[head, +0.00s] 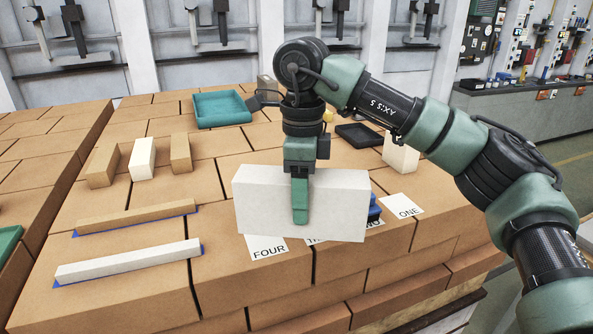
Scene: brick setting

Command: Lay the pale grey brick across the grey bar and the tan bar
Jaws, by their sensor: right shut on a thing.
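The pale grey brick (262,205) is upright on its long side, with its broad face towards me. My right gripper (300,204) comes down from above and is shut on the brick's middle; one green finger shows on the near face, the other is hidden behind. The brick is above or at the card FOUR; I cannot tell if it touches the surface. The grey bar (130,261) lies at the front left, on a blue marking. The tan bar (137,216) lies behind it, roughly parallel, also on blue. Both bars are bare on top. My left gripper is out of view.
Two tan blocks (103,166) (180,153) and a white block (142,158) stand behind the bars. A teal tray (222,122), a black tray (359,142) and another pale block (401,157) lie farther back. Cards FOUR (268,252) and ONE (402,212) and a blue object (375,212) flank the brick.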

